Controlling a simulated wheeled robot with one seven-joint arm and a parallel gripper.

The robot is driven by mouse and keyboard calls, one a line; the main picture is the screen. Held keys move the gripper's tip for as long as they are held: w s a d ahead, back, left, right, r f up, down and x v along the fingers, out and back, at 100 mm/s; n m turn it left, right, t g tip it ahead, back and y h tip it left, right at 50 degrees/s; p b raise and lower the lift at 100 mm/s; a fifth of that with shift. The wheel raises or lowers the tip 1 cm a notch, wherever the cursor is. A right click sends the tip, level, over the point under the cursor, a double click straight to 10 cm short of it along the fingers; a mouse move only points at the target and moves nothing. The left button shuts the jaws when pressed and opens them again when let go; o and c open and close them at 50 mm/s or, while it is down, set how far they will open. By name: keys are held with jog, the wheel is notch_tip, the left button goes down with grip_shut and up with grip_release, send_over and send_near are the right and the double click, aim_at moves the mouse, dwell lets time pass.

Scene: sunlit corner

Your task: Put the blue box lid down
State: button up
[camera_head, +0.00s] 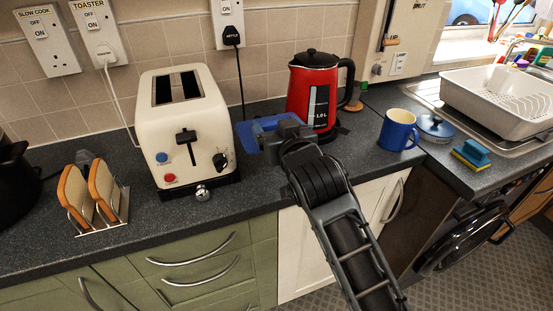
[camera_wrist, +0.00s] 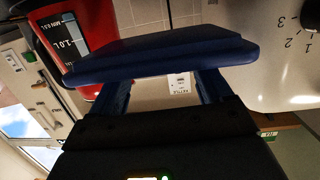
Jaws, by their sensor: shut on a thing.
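The blue box lid (camera_head: 247,132) is held up between the toaster and the red kettle, above the worktop. In the wrist view the lid (camera_wrist: 160,54) spans the space across both fingertips. My gripper (camera_head: 275,135) is shut on the lid; its fingers also show in the wrist view (camera_wrist: 164,92). My gripper and arm hide part of the lid in the head view. I cannot tell how far the lid is above the worktop.
A cream toaster (camera_head: 185,135) stands left, a red kettle (camera_head: 313,92) right. A toast rack (camera_head: 98,215) is far left. A blue mug (camera_head: 398,130), a round blue lid (camera_head: 435,128) and a sponge (camera_head: 471,154) are right. Dark worktop (camera_head: 258,180) is bare in front of the lid.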

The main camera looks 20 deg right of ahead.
aim_at(277, 174)
notch_tip(277, 174, down, 10)
jog(key=shift+r, duration=0.2)
dwell(0.3)
jog(key=shift+f, duration=0.2)
jog(key=o, duration=1)
jog(key=shift+r, duration=0.1)
jog(key=shift+r, duration=0.15)
jog(key=s, duration=0.4)
jog(key=s+r+b, duration=0.1)
jog(key=s, duration=0.7)
jog(key=shift+a+r, duration=0.35)
